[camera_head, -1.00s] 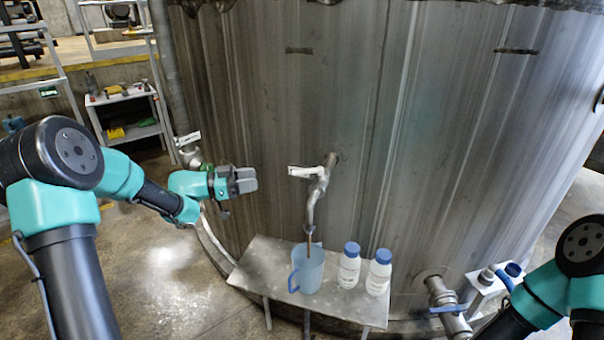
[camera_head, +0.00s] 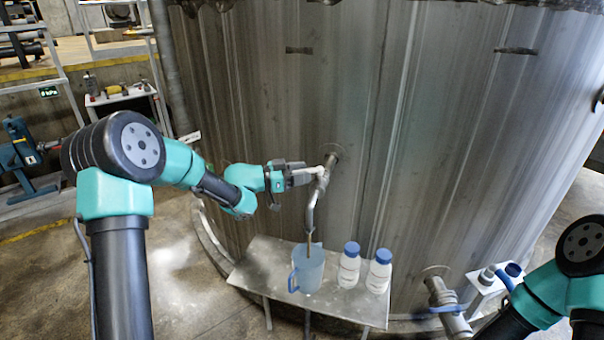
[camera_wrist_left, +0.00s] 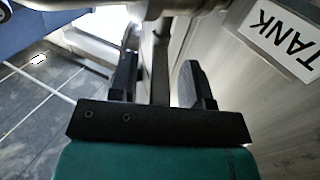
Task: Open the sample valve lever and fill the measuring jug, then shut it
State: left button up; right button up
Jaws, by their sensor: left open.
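The sample valve's pipe (camera_head: 312,208) comes out of the tank wall and bends down to a brownish tip over the measuring jug. The valve's pale lever (camera_head: 317,171) points left at its top, partly hidden by my left gripper (camera_head: 302,176). That gripper is open, its fingers at the lever. In the left wrist view, a grey bar (camera_wrist_left: 160,60) shows between the spread fingers (camera_wrist_left: 158,85); I cannot tell if they touch it. The translucent blue measuring jug (camera_head: 308,272) stands upright under the spout, handle to the left. Its fill is unclear. My right gripper is out of view.
Two white bottles with blue caps (camera_head: 349,266) (camera_head: 378,272) stand right of the jug on a metal table (camera_head: 262,262). The large tank (camera_head: 440,130) fills the background. A blue-handled valve (camera_head: 446,307) sits at lower right. A TANK label (camera_wrist_left: 282,35) shows in the left wrist view.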

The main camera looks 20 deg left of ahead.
pick_arm(q)
jog(key=shift+w+d, duration=0.1)
jog(key=shift+d, duration=0.05)
grip_shut()
dwell(0.4)
